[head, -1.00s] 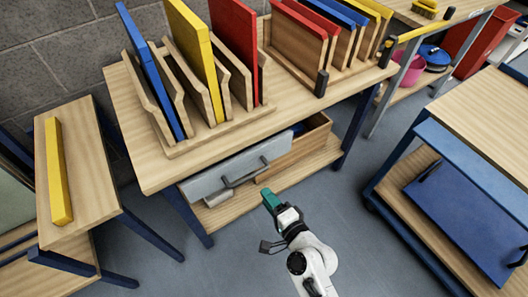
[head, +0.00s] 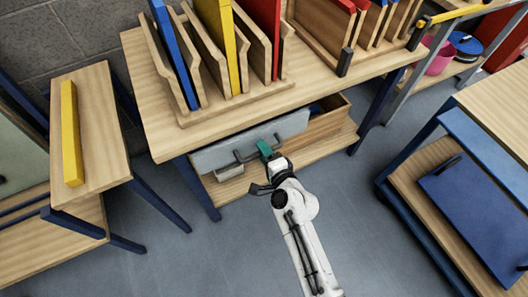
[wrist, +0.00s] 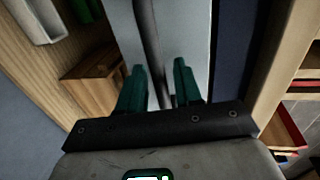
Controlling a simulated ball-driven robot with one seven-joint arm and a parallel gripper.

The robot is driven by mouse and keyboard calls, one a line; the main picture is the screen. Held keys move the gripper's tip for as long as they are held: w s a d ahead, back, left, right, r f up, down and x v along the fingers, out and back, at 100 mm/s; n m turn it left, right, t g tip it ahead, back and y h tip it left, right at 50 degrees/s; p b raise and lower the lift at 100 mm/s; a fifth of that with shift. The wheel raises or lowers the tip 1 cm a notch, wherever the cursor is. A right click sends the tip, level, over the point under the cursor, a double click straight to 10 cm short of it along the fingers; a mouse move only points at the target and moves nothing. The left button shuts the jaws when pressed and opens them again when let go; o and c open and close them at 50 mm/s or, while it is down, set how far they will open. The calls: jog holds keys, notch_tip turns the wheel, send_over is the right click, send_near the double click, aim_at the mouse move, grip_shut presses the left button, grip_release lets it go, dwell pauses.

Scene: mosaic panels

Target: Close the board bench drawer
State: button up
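The board bench (head: 145,85) is a wooden table with dark blue legs. Its drawer has a grey front (head: 210,157) and stands pulled out, with its wooden box (head: 325,127) showing at the right. A dark bar handle (head: 244,158) crosses the front. My gripper (head: 264,148) is at the right part of the handle. In the wrist view, my gripper's teal fingers (wrist: 160,78) are apart, and the dark handle (wrist: 150,40) runs lengthwise between them or just beyond their tips. I cannot tell whether they touch it. The grey front (wrist: 190,35) lies behind.
Racks of coloured panels (head: 222,45) stand on the bench. A side table with a yellow bar (head: 70,130) is at the left. A wooden-shelved trolley holding a blue panel (head: 470,205) stands at the right. Grey floor in front of the bench is clear.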

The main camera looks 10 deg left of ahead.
grip_shut()
dwell(0.6)
